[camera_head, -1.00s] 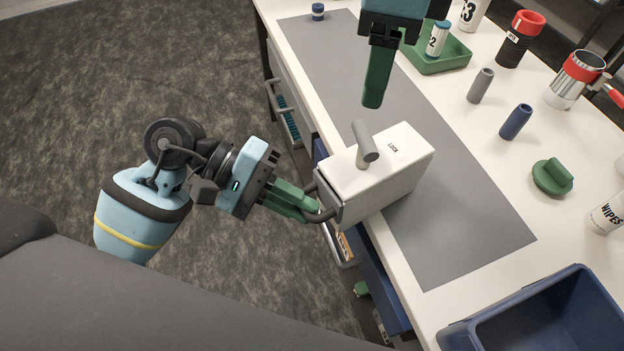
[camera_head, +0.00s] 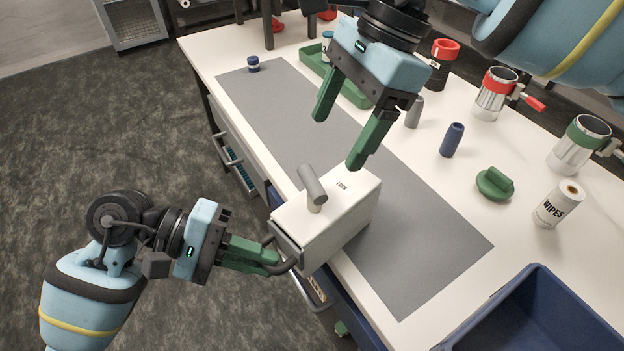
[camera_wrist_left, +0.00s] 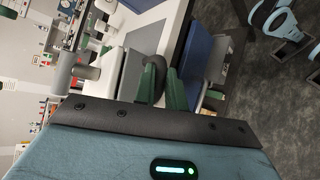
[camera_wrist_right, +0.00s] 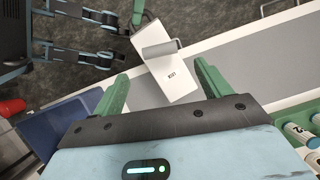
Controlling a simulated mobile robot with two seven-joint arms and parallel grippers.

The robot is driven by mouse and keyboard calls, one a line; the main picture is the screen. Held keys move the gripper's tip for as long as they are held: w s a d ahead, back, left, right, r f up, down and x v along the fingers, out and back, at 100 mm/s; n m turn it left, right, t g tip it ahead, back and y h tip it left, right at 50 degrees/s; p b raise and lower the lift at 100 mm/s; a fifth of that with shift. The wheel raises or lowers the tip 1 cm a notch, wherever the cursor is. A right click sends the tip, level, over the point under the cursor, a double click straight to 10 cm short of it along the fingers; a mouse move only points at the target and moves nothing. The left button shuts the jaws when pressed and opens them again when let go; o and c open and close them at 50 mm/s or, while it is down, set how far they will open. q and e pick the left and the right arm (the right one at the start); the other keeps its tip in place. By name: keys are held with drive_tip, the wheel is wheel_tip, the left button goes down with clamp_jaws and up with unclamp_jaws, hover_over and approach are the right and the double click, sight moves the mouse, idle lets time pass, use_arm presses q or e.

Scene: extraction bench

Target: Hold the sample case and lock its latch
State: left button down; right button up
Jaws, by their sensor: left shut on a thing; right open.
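The white sample case (camera_head: 335,225) stands on the grey mat at the bench's front edge. Its top carries a grey T-shaped latch (camera_head: 312,187) and the word LOCK. My left gripper (camera_head: 280,264) is shut on the dark handle at the case's near end; the handle also shows between the fingers in the left wrist view (camera_wrist_left: 157,78). My right gripper (camera_head: 340,137) is open and empty, above and behind the case, apart from the latch. In the right wrist view the case (camera_wrist_right: 170,75) and latch (camera_wrist_right: 160,48) lie beyond the open fingers.
A blue bin (camera_head: 535,315) stands at the front right. A green tray (camera_head: 318,62), grey cylinder (camera_head: 414,112), blue cylinder (camera_head: 452,140), green lid (camera_head: 495,184), wipes tub (camera_head: 558,204) and metal cups stand behind. The grey mat (camera_head: 430,255) is bare right of the case.

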sight(315, 178)
drive_tip(key=x, duration=1)
drive_tip(key=shift+f, duration=0.1)
drive_tip(key=c, duration=1)
